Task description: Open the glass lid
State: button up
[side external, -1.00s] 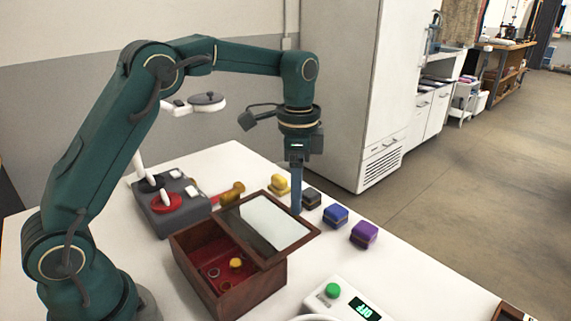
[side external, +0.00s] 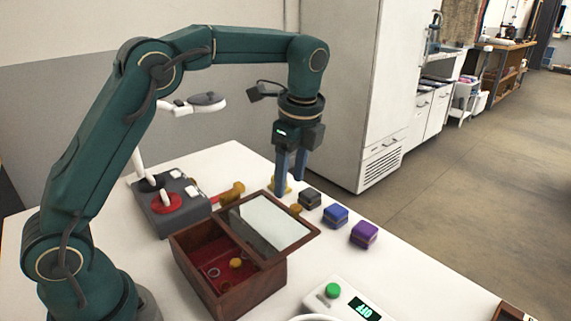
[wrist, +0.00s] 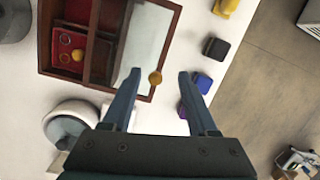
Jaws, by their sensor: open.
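The dark wooden box (side external: 232,290) stands on the white table, its red-lined near part uncovered, with small rings and a yellow piece inside. The wood-framed glass lid (side external: 268,222) lies flat over the far part and overhangs the far side. In the wrist view the lid's glass (wrist: 142,40) covers the right part of the box (wrist: 45,40). A small brass knob (wrist: 155,78) is at the lid's outer edge; it also shows in the side view (side external: 296,209). My gripper (side external: 290,186) is open and empty, above the knob. In the wrist view the knob appears between my fingertips (wrist: 159,73).
Black (side external: 310,197), blue (side external: 335,215) and purple (side external: 364,233) blocks stand right of the lid. A grey control box (side external: 172,207) with a red disc is left of the wooden box. A device with a green button (side external: 332,290) is at the front right.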

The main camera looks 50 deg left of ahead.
aim_at(297, 207)
jog(key=m, duration=0.1)
jog(key=d+m+y, duration=0.1)
jog(key=m, duration=0.1)
jog(key=shift+s+t, duration=0.1)
jog(key=shift+t, duration=0.2)
jog(key=m, duration=0.1)
jog(key=d+m, duration=0.1)
jog(key=d+m+y, duration=0.1)
jog(key=m, duration=0.1)
jog(key=shift+s+d+r+t, duration=0.1)
jog(key=shift+s+r+t, duration=0.15)
jog(key=shift+t, duration=0.15)
jog(key=shift+d+f, duration=0.1)
jog(key=shift+d, duration=0.25)
jog(key=shift+x, duration=2.4)
grip_shut()
